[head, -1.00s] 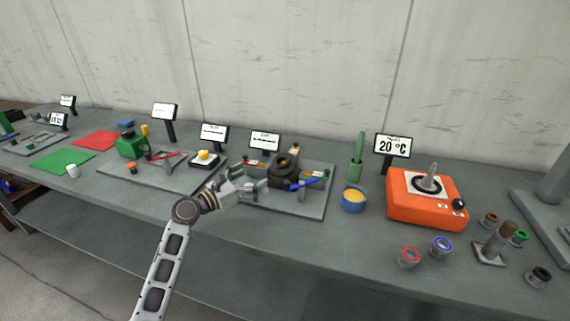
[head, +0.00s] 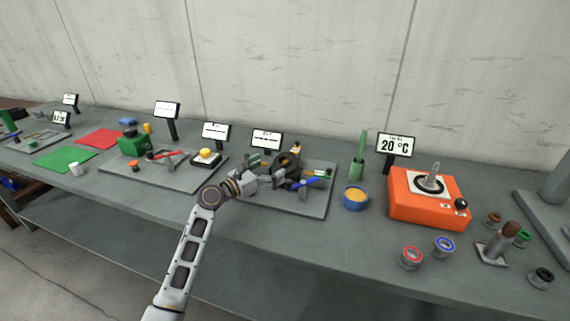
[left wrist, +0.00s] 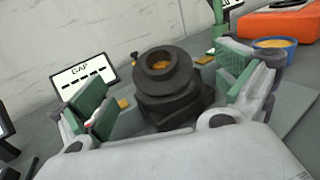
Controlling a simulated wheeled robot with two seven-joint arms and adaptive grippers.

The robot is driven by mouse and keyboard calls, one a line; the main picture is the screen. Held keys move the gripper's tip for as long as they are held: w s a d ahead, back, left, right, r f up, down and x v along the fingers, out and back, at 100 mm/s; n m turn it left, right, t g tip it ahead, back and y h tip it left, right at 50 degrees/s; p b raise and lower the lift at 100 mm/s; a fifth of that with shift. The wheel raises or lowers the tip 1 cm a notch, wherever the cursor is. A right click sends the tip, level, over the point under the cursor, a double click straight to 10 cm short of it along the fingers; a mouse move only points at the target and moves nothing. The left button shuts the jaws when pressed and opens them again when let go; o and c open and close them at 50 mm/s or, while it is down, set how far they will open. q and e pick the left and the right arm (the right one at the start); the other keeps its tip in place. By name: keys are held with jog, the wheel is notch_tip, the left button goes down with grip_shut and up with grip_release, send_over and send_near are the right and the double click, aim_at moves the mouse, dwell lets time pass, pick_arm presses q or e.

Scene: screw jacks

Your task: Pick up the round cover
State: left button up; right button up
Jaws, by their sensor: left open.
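A dark round part (head: 288,160) with a ring-shaped top and an open middle sits on a grey plate (head: 310,207); I cannot tell whether its top is a separate cover. In the left wrist view the dark round part (left wrist: 165,82) shows a brownish inside. My left gripper (head: 266,172) is just left of it and slightly nearer. In the left wrist view my left gripper (left wrist: 168,88) is open, its green-padded fingers on either side of the dark part with gaps. My right gripper is in no view.
A blue-handled tool (head: 304,184) lies close in front of the dark part. A small screen (head: 266,139) stands behind. A blue bowl (head: 355,199), a green holder (head: 358,160) and an orange heater (head: 427,199) stand to the right.

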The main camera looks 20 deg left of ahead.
aim_at(288, 157)
pick_arm(q)
jog(key=shift+x, duration=1.05)
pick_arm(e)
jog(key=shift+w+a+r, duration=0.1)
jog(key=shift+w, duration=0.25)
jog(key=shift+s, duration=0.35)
pick_arm(q)
jog(key=shift+x, duration=2)
jog(key=shift+w+d+b, duration=0.2)
jog(key=shift+w+b, duration=0.1)
jog(key=shift+w, duration=0.25)
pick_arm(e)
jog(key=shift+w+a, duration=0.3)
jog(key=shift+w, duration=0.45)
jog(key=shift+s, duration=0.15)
pick_arm(q)
jog(key=shift+c, duration=0.4)
